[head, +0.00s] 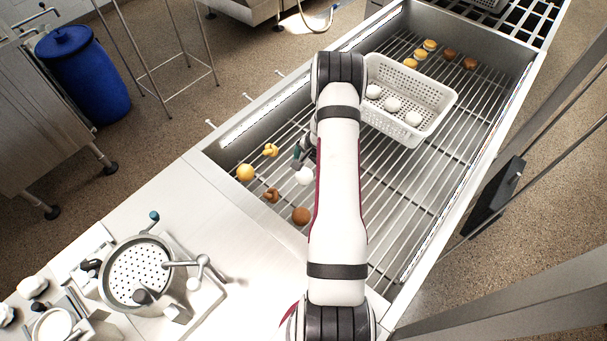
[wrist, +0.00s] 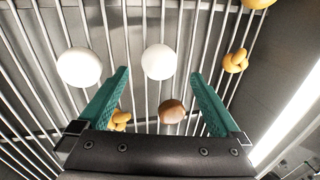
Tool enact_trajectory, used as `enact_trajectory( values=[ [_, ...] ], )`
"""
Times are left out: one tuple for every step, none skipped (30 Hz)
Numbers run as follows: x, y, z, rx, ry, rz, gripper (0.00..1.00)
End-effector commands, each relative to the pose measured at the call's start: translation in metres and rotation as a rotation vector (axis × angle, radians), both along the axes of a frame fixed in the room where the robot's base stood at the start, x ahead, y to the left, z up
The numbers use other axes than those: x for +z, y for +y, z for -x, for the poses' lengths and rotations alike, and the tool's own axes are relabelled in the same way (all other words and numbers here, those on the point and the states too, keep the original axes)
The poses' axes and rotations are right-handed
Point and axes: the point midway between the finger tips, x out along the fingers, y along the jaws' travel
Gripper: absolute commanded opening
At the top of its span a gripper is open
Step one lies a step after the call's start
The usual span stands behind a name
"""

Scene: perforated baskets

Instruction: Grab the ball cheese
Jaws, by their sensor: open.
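Several round cheeses could be the ball cheese; I cannot tell which one is meant. In the head view a white ball (head: 304,176), a yellow ball (head: 245,172) and a brown ball (head: 301,215) lie on the rack's near end. My gripper (head: 298,154) is low over the rack beside the white ball, partly hidden by my arm. In the wrist view my gripper (wrist: 160,76) is open and empty. One white ball (wrist: 160,61) shows between the fingertips, and another white ball (wrist: 79,67) lies left of the left finger. A brown round piece (wrist: 172,111) shows between the fingers.
Knotted cheeses, one yellow (head: 270,150) and one brown (head: 271,195), lie nearby on the bar rack (head: 400,205). A white perforated basket (head: 436,112) holds several white pieces. Yellow and brown pieces (head: 450,53) lie beyond it. Metal walls enclose the rack; its right side is clear.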

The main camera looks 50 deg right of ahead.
Motion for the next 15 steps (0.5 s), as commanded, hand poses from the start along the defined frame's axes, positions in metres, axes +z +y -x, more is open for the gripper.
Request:
enact_trajectory(
  values=[
    [-0.011, 0.001, -0.001, 0.0, 0.003, -0.004, 1.0],
    [-0.017, 0.001, -0.002, 0.0, 0.003, -0.004, 1.0],
    [-0.026, 0.001, -0.004, 0.002, 0.003, -0.003, 1.0],
    [-0.031, 0.001, -0.005, 0.001, 0.002, -0.003, 1.0],
    [-0.036, 0.001, -0.006, 0.001, 0.002, -0.003, 1.0],
    [-0.041, 0.0, -0.008, 0.0, 0.001, -0.002, 1.0],
    [-0.044, 0.0, -0.008, 0.0, 0.002, -0.002, 1.0],
    [-0.046, 0.0, -0.009, 0.0, 0.001, -0.002, 1.0],
    [-0.047, 0.0, -0.009, 0.0, 0.0, -0.001, 1.0],
    [-0.047, 0.0, -0.009, 0.0, 0.0, -0.001, 1.0],
    [-0.047, 0.0, -0.009, 0.0, 0.0, -0.001, 1.0],
    [-0.046, 0.0, -0.009, 0.001, 0.0, -0.001, 1.0],
    [-0.046, 0.0, -0.009, 0.0, 0.0, -0.001, 1.0],
    [-0.046, 0.0, -0.009, 0.0, 0.0, -0.001, 1.0],
    [-0.046, 0.0, -0.009, 0.001, 0.0, -0.001, 0.95]
  ],
)
